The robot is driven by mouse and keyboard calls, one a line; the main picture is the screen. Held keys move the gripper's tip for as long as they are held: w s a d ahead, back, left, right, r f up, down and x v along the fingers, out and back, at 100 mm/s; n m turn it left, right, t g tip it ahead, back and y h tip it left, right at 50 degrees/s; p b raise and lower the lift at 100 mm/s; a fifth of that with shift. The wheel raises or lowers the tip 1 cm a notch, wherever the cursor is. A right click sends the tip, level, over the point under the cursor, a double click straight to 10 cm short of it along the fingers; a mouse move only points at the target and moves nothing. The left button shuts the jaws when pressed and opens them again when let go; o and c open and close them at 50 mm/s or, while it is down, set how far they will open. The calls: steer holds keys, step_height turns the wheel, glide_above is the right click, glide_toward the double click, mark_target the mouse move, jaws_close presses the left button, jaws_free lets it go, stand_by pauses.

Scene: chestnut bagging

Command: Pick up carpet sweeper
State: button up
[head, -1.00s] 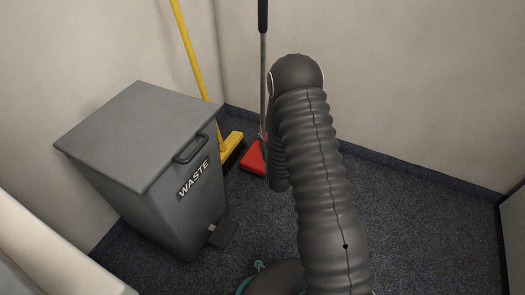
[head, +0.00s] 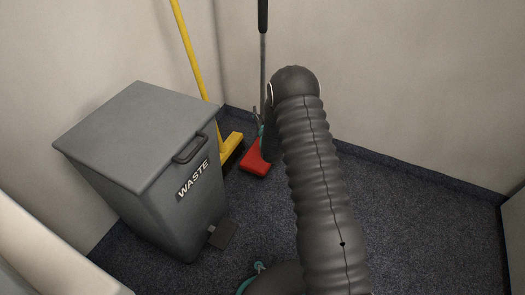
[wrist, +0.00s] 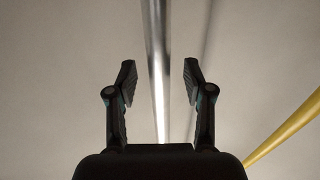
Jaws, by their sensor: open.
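The carpet sweeper has a red head (head: 255,160) on the floor in the back corner. Its thin metal handle, topped by a black grip (head: 263,15), stands nearly upright by the wall. In the wrist view the shiny metal handle (wrist: 158,60) runs between the two fingers of my gripper (wrist: 159,80). The fingers are open, with a gap on each side of the handle, and do not appear to touch it. In the head view my gripper (head: 259,128) shows only in part beside the handle; my arm hides the rest.
A grey waste bin (head: 140,135) with a pedal stands to the left. A yellow broom (head: 195,60) leans in the corner just left of the sweeper, and its handle shows in the wrist view (wrist: 285,130). Dark carpet (head: 420,230) is clear on the right.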

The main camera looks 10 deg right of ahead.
steer(key=shift+w, duration=0.6)
jaws_close()
steer(key=shift+r, duration=0.15)
steer(key=shift+r, duration=0.1)
